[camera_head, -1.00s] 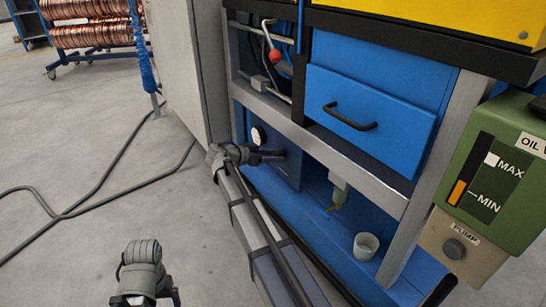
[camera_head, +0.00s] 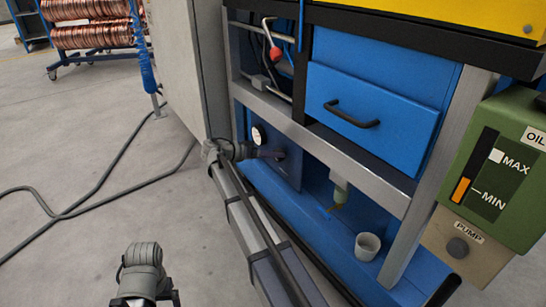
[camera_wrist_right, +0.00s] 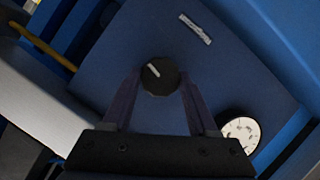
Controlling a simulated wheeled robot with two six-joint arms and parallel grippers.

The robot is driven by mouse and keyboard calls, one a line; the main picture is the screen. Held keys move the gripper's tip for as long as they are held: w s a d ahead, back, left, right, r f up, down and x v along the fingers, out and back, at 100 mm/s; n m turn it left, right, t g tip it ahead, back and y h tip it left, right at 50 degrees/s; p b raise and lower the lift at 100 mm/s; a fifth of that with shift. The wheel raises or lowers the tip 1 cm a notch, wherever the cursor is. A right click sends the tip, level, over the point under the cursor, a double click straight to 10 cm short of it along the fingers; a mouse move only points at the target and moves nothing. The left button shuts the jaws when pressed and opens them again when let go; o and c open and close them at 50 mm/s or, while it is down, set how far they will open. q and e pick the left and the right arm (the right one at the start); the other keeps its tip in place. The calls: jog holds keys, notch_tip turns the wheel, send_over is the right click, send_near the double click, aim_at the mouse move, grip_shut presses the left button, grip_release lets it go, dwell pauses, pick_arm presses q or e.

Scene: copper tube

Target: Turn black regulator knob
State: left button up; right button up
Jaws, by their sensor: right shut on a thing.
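The black regulator knob (camera_wrist_right: 159,76) shows in the right wrist view, round and dark with a white mark that slants toward the upper left. It sits on a dark blue panel (camera_wrist_right: 230,75). My right gripper (camera_wrist_right: 160,80) has one finger on each side of the knob and is shut on it. In the head view my right gripper (camera_head: 272,154) reaches to the panel from the left, and the knob is hard to make out there.
A white round gauge (camera_wrist_right: 240,134) sits beside the knob, close to one finger. In the head view a blue drawer (camera_head: 370,115), a grey frame rail (camera_head: 350,165), a white cup (camera_head: 367,246) and a green oil box (camera_head: 495,170) lie to the right.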

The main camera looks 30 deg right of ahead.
dwell(0.4)
jog(key=o, duration=1.4)
jog(key=shift+c, duration=0.2)
jog(key=s+p+v, duration=0.1)
jog(key=p+v, duration=0.1)
jog(key=v, duration=0.5)
jog(key=shift+w+a+r+p, duration=0.2)
jog(key=shift+w+a+p, duration=0.1)
jog(key=shift+w+a, duration=0.2)
jog(key=shift+d, duration=0.1)
jog(key=w+b+x, duration=0.1)
jog(key=b+x, duration=0.1)
jog(key=x, duration=0.5)
jog(key=shift+s+d+f, duration=0.15)
jog(key=shift+s+d, duration=0.25)
jog(key=shift+s, duration=0.1)
